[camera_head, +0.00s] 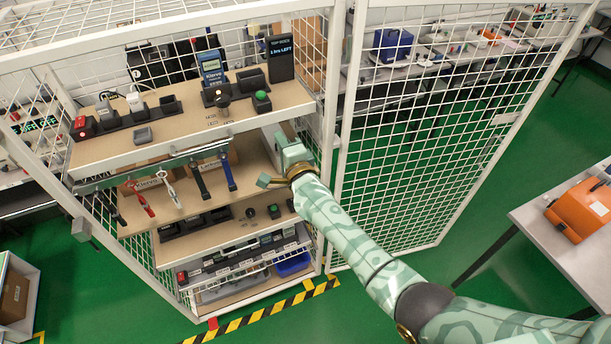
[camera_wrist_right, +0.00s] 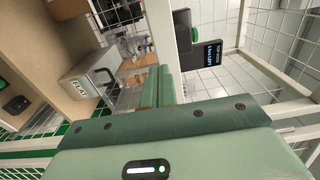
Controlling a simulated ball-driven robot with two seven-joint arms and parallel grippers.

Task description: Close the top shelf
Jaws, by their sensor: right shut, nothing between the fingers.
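The top shelf (camera_head: 175,149) is a wooden board with a white front edge, carrying several handheld testers and chargers. It appears to stick out over the shelves below. Its white edge (camera_wrist_right: 160,28) also shows in the right wrist view. My right gripper (camera_head: 281,140) is shut and empty, just below the right end of the shelf's front edge. Its pale green fingers (camera_wrist_right: 158,88) are together in the wrist view, close by that edge; I cannot tell whether they touch it. My left gripper is not in view.
Lower shelves (camera_head: 235,236) hold more devices, and several tools hang below the top shelf's front edge. An open mesh door (camera_head: 430,130) stands to the right. A table (camera_head: 560,225) with an orange case (camera_head: 582,210) is at far right. Green floor is free between.

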